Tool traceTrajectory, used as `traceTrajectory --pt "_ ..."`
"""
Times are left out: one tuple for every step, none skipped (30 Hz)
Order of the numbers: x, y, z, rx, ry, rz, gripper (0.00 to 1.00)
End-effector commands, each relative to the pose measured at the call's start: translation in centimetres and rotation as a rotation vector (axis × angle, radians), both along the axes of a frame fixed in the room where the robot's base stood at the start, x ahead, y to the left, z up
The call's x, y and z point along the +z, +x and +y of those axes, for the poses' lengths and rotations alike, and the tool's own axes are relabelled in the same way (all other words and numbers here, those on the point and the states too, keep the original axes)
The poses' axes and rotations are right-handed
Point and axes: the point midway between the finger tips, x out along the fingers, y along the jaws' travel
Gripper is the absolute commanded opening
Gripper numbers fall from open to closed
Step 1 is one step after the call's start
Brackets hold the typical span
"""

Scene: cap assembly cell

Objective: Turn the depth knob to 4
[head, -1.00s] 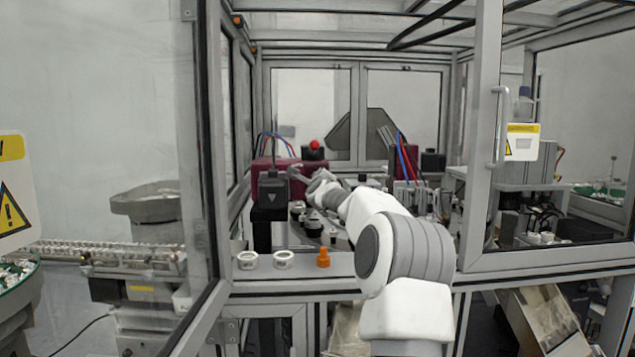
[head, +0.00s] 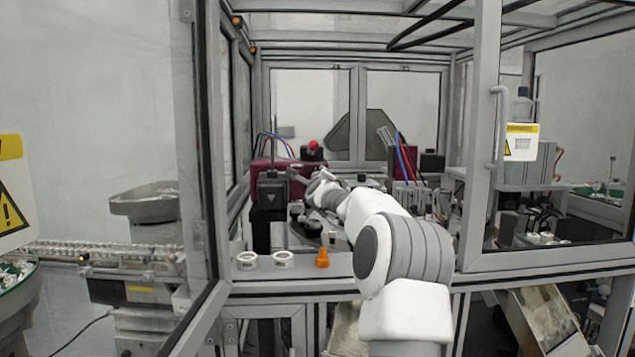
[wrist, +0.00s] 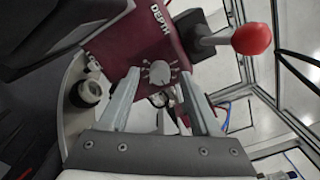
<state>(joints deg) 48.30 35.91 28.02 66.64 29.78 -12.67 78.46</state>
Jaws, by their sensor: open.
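The depth knob (wrist: 158,73) is a pale round dial with marks around it on a dark red panel (wrist: 112,45) that reads DEPTH, in the wrist view. The marks are too small to read, so its setting cannot be told. My gripper (wrist: 160,73) is open, with one finger at each side of the knob in that view. Whether the fingers touch the knob cannot be told. In the head view my gripper is small, near the dark red housing (head: 262,168) at the back left of the cell, and the knob cannot be made out.
White rings (head: 246,260) and an orange part (head: 322,258) stand on the front ledge. Door frames (head: 484,150) flank the opening.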

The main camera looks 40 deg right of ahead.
Motion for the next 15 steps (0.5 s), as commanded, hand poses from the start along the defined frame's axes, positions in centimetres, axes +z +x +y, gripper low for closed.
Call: traceTrajectory --pt "0.0 -0.2 0.1 -0.001 0.0 -0.001 0.64" --pt "0.0 -0.3 0.1 -0.001 0.0 -0.001 0.64" --pt "0.0 -0.5 0.2 -0.001 -0.001 -0.001 0.64" --pt "-0.1 -0.8 0.4 -0.001 -0.001 -0.001 0.64" --pt "-0.1 -1.0 0.5 -0.001 -0.001 -0.001 0.64" --pt "-0.2 -1.5 0.8 -0.001 -0.001 -0.001 0.64" --pt "-0.2 -1.8 0.9 -0.001 -0.001 -0.001 0.64" --pt "-0.3 -2.2 1.2 -0.001 -0.001 0.0 0.64" --pt "-0.3 -2.7 1.6 -0.001 -0.003 0.001 0.64" --pt "-0.3 -3.2 1.8 -0.002 -0.004 -0.001 0.64" --pt "-0.2 -3.6 2.0 -0.002 -0.004 -0.001 0.64" --pt "-0.2 -4.2 2.4 -0.002 -0.003 -0.001 0.64" --pt "-0.3 -4.7 2.7 -0.002 -0.003 -0.001 0.64" --pt "-0.3 -5.1 3.0 -0.002 -0.004 0.0 0.64" --pt "-0.3 -5.7 3.3 -0.002 -0.004 0.0 0.64"
